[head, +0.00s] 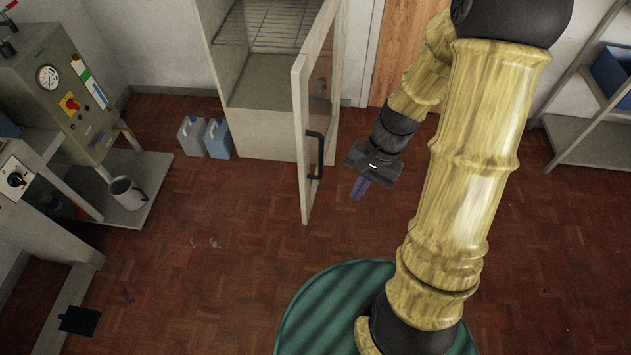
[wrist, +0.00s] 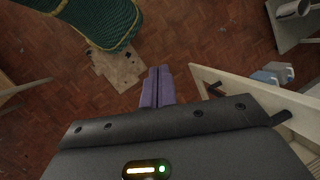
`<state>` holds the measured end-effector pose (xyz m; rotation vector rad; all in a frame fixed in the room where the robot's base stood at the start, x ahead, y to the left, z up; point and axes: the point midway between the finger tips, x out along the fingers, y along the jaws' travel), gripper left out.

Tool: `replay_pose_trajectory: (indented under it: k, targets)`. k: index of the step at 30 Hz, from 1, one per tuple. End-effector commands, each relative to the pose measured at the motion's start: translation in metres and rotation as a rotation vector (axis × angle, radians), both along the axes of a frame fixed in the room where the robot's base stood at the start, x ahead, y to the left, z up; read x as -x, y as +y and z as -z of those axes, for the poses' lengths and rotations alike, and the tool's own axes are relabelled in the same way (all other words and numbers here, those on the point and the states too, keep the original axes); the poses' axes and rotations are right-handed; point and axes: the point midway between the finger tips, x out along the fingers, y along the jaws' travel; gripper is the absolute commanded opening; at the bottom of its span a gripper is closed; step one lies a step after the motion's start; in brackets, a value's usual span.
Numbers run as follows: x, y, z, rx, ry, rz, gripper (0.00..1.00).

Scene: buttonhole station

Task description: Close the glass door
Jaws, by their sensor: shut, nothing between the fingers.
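The glass door (head: 301,130) has a pale frame and stands swung wide open from a pale cabinet (head: 262,133). A black handle (head: 315,155) is on the door's face toward the right. My gripper (head: 360,188) is to the right of the door, near the handle and apart from it. Its purple fingers are shut and empty, pointing down toward the floor. In the wrist view the fingers (wrist: 157,86) are together, and the door's pale edge (wrist: 225,78) is just to their right. My gripper body hides part of the door there.
Two jugs (head: 205,138) stand on the floor left of the cabinet. A machine bench with a metal mug (head: 127,193) is at the left. A grey shelf rack (head: 590,143) is at the right. The parquet floor (head: 215,285) in front is mostly clear.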

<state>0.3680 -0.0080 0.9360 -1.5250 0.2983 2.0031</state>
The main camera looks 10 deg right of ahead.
Motion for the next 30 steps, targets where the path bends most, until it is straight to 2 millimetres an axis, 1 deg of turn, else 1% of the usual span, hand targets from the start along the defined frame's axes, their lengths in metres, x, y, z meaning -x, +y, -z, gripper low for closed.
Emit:
replay_pose_trajectory:
  k: [1,3,8,12,15,19,21,24,27,30]
  targets:
    - [-0.003,-0.001,0.025,-0.051,0.049,0.067,0.0]
    - [-0.008,0.0,0.044,-0.124,0.108,0.154,0.0]
    - [-0.022,0.003,0.085,-0.307,0.232,0.351,0.0]
    - [-0.039,0.003,0.115,-0.489,0.328,0.521,0.0]
    - [-0.054,-0.001,0.134,-0.631,0.387,0.641,0.0]
    - [-0.076,-0.013,0.156,-0.833,0.451,0.792,0.0]
    - [-0.088,-0.022,0.166,-0.947,0.478,0.871,0.0]
    - [-0.103,-0.038,0.175,-1.091,0.502,0.959,0.0]
    - [-0.112,-0.049,0.178,-1.184,0.513,1.012,0.0]
    - [-0.115,-0.053,0.178,-1.217,0.518,1.03,0.0]
